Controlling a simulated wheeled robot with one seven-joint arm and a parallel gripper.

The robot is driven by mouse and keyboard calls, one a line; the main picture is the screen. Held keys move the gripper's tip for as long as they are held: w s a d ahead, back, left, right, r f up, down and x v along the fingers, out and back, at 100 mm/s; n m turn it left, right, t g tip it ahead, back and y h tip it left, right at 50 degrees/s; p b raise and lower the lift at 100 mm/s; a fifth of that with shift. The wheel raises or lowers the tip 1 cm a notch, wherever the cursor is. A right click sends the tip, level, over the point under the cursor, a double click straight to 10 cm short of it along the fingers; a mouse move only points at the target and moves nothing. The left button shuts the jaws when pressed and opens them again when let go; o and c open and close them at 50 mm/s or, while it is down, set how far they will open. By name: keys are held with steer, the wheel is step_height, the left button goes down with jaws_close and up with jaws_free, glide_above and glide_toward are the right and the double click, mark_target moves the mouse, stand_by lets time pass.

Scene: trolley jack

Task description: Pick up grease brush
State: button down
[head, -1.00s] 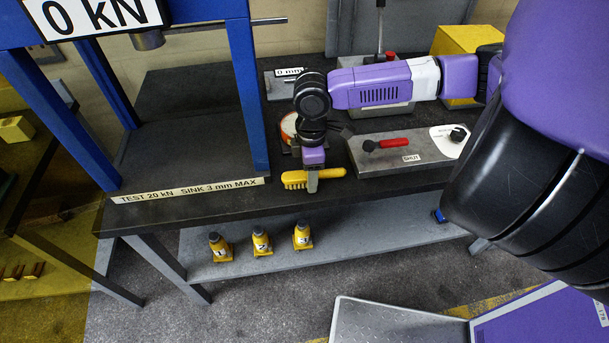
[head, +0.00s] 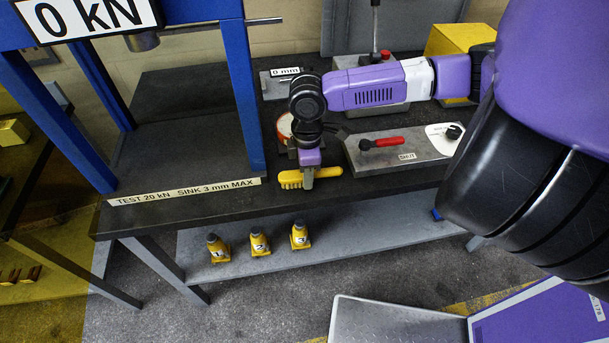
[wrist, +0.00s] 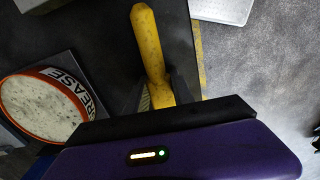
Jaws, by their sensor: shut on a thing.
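The grease brush (head: 290,180) is yellow, with its bristles toward the left in the head view. My gripper (head: 308,180) points down over the front edge of the dark bench and is shut on the brush. In the wrist view the brush's yellow handle (wrist: 149,45) sticks out beyond the dark fingers (wrist: 160,92). The fingers hide the middle of the brush. Whether the brush touches the bench top cannot be told. The round grease tin (wrist: 45,105) with its orange rim stands beside my gripper, and shows partly behind my wrist in the head view (head: 284,127).
A grey panel with a red-handled lever (head: 381,142) lies right of the brush. The blue press frame (head: 243,95) stands to the left. Several items share the bench, including a yellow box (head: 452,43) at the back. Three yellow bottle jacks (head: 260,245) stand on the lower shelf.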

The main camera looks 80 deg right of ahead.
step_height(320, 180, up, 20)
steer(key=b, duration=0.1)
steer(key=shift+b, duration=0.35)
